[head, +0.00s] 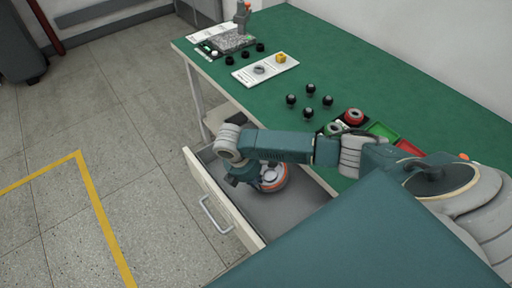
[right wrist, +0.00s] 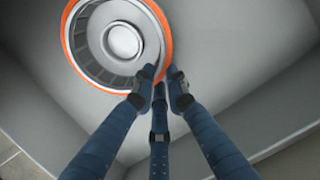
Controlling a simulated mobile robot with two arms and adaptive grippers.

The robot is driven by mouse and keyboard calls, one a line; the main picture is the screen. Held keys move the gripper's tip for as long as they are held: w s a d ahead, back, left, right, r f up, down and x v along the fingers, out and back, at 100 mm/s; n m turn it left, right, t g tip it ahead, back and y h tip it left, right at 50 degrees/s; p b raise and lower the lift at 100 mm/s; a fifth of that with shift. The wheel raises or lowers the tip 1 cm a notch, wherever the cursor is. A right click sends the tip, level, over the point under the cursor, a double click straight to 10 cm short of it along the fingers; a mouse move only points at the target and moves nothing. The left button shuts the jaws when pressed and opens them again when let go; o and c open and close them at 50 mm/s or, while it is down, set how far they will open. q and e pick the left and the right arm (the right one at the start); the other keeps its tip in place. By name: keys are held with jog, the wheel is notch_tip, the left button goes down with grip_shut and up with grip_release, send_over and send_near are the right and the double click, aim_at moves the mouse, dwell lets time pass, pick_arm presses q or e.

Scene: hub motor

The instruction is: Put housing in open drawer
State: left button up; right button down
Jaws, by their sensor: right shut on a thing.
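The housing (head: 272,178), a round grey part with an orange rim, is inside the open drawer (head: 310,197) below the green table. In the right wrist view the housing (right wrist: 122,42) shows its ribbed inside and round hub, with the drawer's grey floor behind it. My right gripper (right wrist: 160,85) is shut on the near edge of the housing's rim. In the head view my right gripper (head: 248,178) is partly hidden by its own arm, which reaches over the drawer. I cannot tell whether the housing touches the drawer floor. My left gripper is not in view.
The green table (head: 365,65) holds several black knobs (head: 309,101), a white sheet with a yellow part (head: 281,58), a fixture (head: 232,40), and green (head: 383,131) and red trays. The drawer's front with its handle (head: 214,217) sticks out over open floor.

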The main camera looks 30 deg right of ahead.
jog(key=shift+s+a+f, duration=0.15)
jog(key=shift+s+f, duration=0.1)
jog(key=c, duration=2)
grip_release()
jog(key=shift+f, duration=0.1)
jog(key=o, duration=0.8)
jog(key=shift+w+f, duration=0.1)
jog(key=shift+w, duration=0.05)
jog(key=o, duration=1.2)
jog(key=v, duration=1.2)
jog(key=shift+r, duration=0.25)
